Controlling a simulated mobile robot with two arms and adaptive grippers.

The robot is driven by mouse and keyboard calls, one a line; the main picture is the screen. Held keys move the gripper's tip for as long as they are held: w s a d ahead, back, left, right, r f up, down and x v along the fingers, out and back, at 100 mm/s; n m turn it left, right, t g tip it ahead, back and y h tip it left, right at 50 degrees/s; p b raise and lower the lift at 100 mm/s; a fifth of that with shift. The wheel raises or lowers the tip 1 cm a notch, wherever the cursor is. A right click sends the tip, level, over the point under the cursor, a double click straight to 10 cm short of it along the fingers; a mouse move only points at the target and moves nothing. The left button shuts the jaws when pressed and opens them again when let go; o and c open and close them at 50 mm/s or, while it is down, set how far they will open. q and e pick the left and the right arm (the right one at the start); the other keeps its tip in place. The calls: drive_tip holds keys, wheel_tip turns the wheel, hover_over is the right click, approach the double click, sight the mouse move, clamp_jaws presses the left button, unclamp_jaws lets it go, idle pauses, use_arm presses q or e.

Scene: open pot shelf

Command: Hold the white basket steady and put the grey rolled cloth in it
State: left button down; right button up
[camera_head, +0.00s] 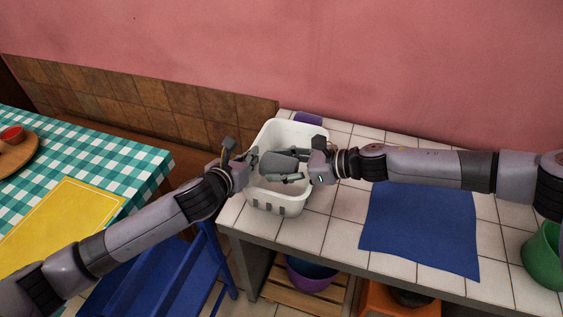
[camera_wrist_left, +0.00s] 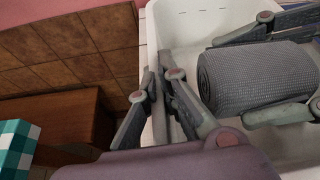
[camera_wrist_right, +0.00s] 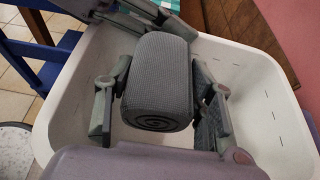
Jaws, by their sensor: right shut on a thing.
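The white basket (camera_head: 275,200) stands on the tiled counter near its left end. My right gripper (camera_wrist_right: 160,105) is shut on the grey rolled cloth (camera_wrist_right: 157,85), one finger along each side of it. The cloth also shows in the head view (camera_head: 278,162) and left wrist view (camera_wrist_left: 255,78), within the basket's opening. Whether it touches the basket floor is hidden. My left gripper (camera_wrist_left: 160,85) is at the basket's left wall, with its fingers close together around the rim. I cannot tell whether they press on the wall.
A blue cloth (camera_head: 420,230) lies flat on the counter (camera_head: 335,235) to the right. A green pot (camera_head: 544,258) stands at the right edge. A purple item (camera_head: 308,119) is behind the basket. A table with a checkered cloth (camera_head: 110,160) is at the left, beside a blue chair (camera_head: 165,280).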

drive_tip(key=shift+f, duration=0.6)
drive_tip(key=o, duration=1.2)
drive_tip(key=shift+r, duration=0.1)
drive_tip(key=shift+o, duration=0.2)
wheel_tip(320, 180, up, 10)
drive_tip(key=shift+f, duration=0.1)
use_arm(q)
drive_tip(key=c, duration=1.7)
unclamp_jaws()
